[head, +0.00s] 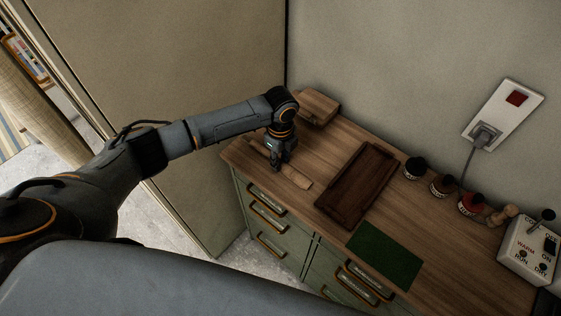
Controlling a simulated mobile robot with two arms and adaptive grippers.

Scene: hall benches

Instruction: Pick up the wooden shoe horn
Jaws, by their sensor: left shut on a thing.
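The wooden shoe horn (295,178) is a long, light brown piece at the left end of the wooden bench top, near its front edge. My left gripper (277,165) points down over it and is shut on it around the middle. The fingers hide part of the shoe horn, and its two ends show on either side. I cannot tell whether it is lifted off the bench top. My right gripper is not in view.
A dark wooden tray (347,207) lies right of the shoe horn. A wooden block (318,106) stands at the back left. A green mat (385,254), several small jars (440,185) and a switch box (529,248) are further right. A wall socket (484,136) holds a plug.

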